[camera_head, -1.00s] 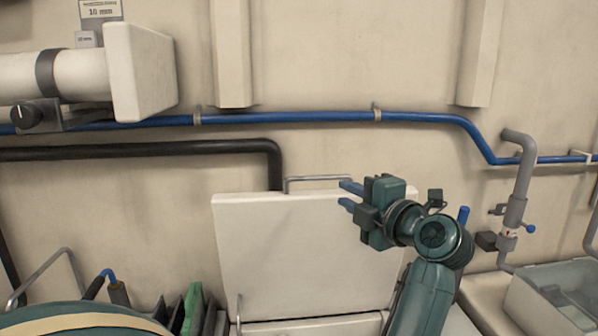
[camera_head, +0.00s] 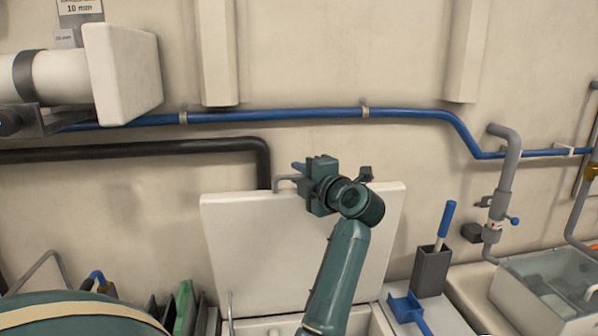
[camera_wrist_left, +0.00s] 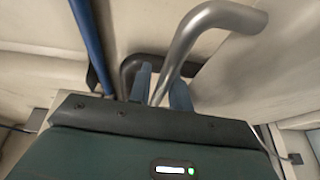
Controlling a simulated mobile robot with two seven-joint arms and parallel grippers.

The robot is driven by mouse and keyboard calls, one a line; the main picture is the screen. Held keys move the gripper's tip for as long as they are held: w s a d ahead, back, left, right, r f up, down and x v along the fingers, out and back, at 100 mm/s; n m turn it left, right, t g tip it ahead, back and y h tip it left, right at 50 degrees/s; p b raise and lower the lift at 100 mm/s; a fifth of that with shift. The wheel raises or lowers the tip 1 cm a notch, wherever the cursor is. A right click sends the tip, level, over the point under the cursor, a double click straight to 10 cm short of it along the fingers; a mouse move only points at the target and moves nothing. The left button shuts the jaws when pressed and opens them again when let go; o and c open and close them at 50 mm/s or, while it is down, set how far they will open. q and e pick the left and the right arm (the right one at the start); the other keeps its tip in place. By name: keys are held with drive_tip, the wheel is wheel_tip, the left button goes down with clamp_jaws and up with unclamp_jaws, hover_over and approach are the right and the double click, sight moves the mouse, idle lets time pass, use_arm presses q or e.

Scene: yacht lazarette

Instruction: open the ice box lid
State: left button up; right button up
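The white ice box lid (camera_head: 250,245) stands raised, nearly upright, against the back wall in the head view. Its grey bar handle (camera_head: 283,179) is at the top edge, partly hidden by my gripper. My left gripper (camera_head: 298,167) is at the handle, its fingers pointing left. In the left wrist view the two blue fingers (camera_wrist_left: 161,88) are apart, with the grey handle (camera_wrist_left: 185,38) running down between them. Whether they touch it is unclear. My forearm covers part of the lid and the box's white rim (camera_head: 265,327). My right gripper is out of view.
A blue pipe (camera_head: 290,115) and a black pipe (camera_head: 180,147) run along the wall just behind and above the lid. At right are a grey holder (camera_head: 432,270) with a blue-handled tool, a blue object (camera_head: 405,306) and a clear bin (camera_head: 560,285).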

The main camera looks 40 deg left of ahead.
use_arm(q)
drive_tip(key=shift+w+a, duration=0.1)
drive_tip(key=shift+a, duration=0.25)
drive_tip(key=shift+c, duration=0.3)
clamp_jaws()
